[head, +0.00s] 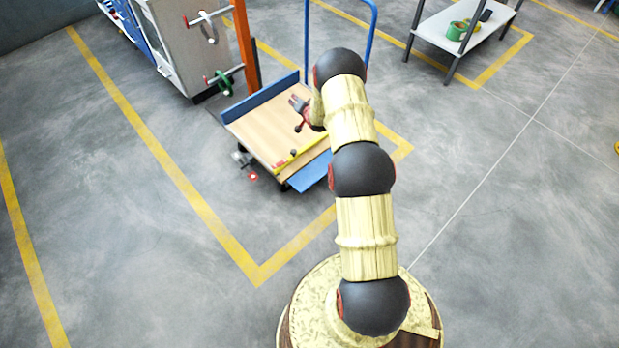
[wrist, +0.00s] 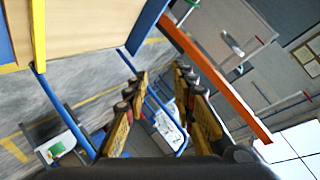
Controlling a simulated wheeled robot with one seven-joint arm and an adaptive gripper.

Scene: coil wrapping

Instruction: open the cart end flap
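The cart (head: 262,130) has a light wooden deck and stands inside the yellow floor lines in the head view. A blue board (head: 262,97) stands up along its left edge; it also shows in the wrist view (wrist: 148,27). A second blue panel (head: 312,174) is at the cart's near end, outside a yellow bar (head: 302,151); its exact tilt is hard to tell. My gripper (head: 298,108) is above the deck, partly hidden by my arm. In the wrist view my gripper (wrist: 160,95) has its fingers apart with nothing between them, and touches neither blue piece visibly.
The cart's blue tube handle (head: 308,40) rises at its far side. An orange post (head: 245,45) and a grey machine (head: 185,40) with protruding rods stand behind left. A shelf table (head: 470,35) with a green pot is at the back right. Floor at left is clear.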

